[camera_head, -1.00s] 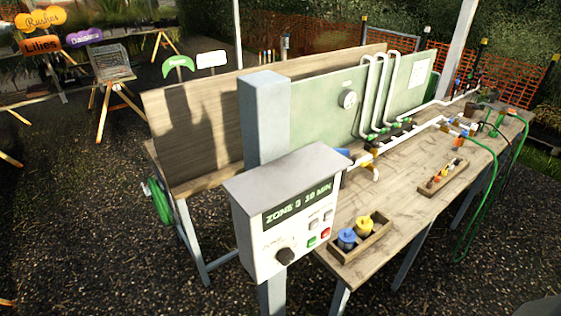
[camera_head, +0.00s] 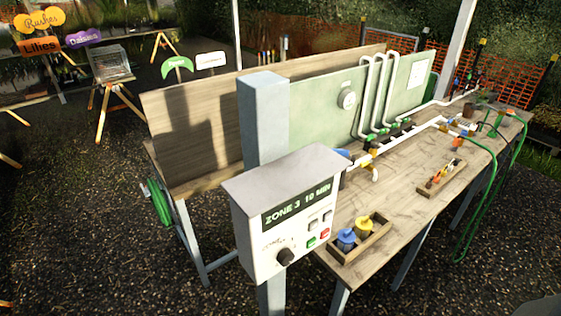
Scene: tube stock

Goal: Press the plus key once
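A light grey control box (camera_head: 285,215) stands on a post in the middle of the view, with its front turned to the lower right. Its dark display (camera_head: 297,204) reads ZONE 3 10 MIN in pale letters. Below the display are two pale keys (camera_head: 313,225), a green key (camera_head: 311,242) and a red key (camera_head: 325,233). The key marks are too small to read, so I cannot tell which one is the plus key. A black knob (camera_head: 285,257) sits at the lower left of the keys.
Behind the box is a wooden bench (camera_head: 408,190) with white pipes (camera_head: 425,128). A wooden tray (camera_head: 378,242) with a blue and a yellow-topped item lies right of the box. A smaller tray (camera_head: 441,180) lies farther back. The gravel in front is clear.

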